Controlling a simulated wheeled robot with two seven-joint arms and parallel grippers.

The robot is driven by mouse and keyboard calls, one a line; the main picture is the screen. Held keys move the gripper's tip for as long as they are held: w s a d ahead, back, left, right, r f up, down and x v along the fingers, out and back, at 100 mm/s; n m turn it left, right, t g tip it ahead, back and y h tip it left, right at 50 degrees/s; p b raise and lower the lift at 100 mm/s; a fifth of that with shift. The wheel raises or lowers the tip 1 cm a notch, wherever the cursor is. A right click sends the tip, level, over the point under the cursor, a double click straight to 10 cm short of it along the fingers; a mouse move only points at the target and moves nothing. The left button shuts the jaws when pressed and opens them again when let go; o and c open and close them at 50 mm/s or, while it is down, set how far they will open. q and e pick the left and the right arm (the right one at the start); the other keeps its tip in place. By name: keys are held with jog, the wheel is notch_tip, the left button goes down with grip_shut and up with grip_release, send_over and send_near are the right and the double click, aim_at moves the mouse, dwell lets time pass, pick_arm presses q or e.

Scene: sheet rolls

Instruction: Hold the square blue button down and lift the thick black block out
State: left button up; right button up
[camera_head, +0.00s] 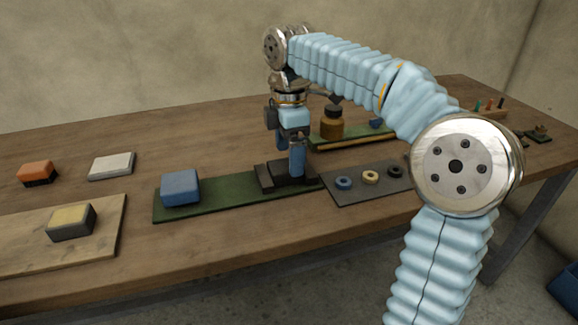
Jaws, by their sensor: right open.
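The square blue button (180,188) sits on the left end of a long green board (228,199), with nothing touching it. The thick black block (284,178) sits low in a dark holder (264,179) at the right end of the same board. My right gripper (290,164) points straight down over the block with its blue fingers apart. The near finger hides part of the block and holder. I cannot tell whether the fingers touch the block. My left gripper is out of view.
A wooden board (100,222) with a yellow-topped block (71,222) lies at left. An orange block (37,173) and a pale block (112,166) lie behind it. A dark mat (354,194) with rings is right of the green board; a brown jar (332,122) stands behind.

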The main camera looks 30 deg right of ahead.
jog(key=shift+f, duration=1.85)
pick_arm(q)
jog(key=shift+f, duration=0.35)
pick_arm(e)
jog(key=c, duration=1.1)
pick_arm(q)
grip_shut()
pick_arm(e)
jog(key=shift+c, duration=0.2)
